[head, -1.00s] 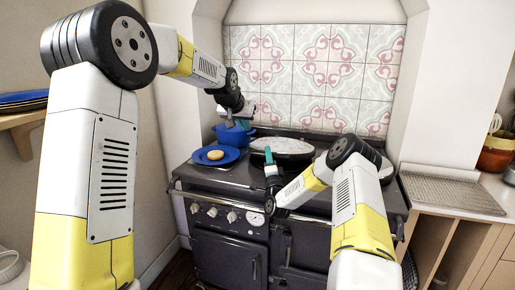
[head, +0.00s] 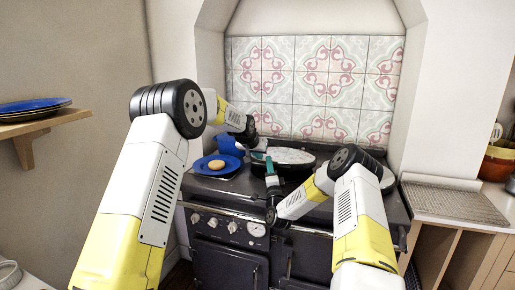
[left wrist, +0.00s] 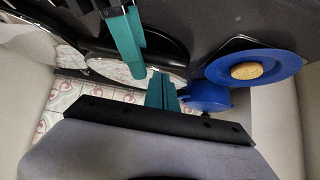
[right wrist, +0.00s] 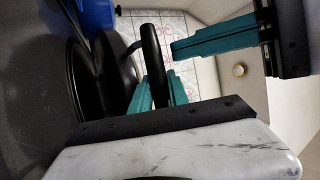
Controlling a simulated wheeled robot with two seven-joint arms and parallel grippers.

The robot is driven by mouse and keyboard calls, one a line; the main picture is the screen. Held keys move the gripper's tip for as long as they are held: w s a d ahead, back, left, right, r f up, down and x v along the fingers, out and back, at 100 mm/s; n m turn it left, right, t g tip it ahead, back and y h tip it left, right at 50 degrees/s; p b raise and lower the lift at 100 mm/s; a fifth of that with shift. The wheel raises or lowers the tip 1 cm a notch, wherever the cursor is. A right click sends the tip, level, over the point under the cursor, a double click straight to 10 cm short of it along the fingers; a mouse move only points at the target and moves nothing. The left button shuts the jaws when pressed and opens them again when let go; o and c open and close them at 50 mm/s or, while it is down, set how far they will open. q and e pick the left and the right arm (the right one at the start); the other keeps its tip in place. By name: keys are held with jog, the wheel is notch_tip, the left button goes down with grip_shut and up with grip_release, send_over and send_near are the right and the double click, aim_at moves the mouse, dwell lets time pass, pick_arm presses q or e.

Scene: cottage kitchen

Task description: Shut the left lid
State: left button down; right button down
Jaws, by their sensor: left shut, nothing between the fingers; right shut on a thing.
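The left lid (head: 290,156), a round lid with a pale top and black rim, sits over the left side of the dark range cooker (head: 225,228). In the right wrist view its dark disc (right wrist: 118,75) stands at an angle to the disc beside it, so it looks partly raised. My right gripper (head: 272,172) is at the lid's front edge, its teal fingers (right wrist: 160,92) shut on the black lid handle (right wrist: 150,50). My left gripper (head: 258,155) is shut and empty close to the lid's left side; its fingers show in the left wrist view (left wrist: 162,92).
A blue plate (head: 206,168) with a round bun (head: 216,164) lies left of the lid, with a blue pot (head: 230,145) behind it. The right lid (head: 387,178) is partly hidden by my right arm.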

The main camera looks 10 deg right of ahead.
pick_arm(q)
jog(key=shift+f, duration=0.5)
pick_arm(e)
jog(key=shift+a, duration=0.2)
jog(key=shift+r, duration=0.45)
jog(key=c, duration=1.3)
grip_release()
pick_arm(q)
jog(key=f, duration=0.3)
jog(key=shift+s+a+f, duration=0.15)
jog(key=shift+s+a, duration=0.15)
jog(key=shift+s, duration=0.1)
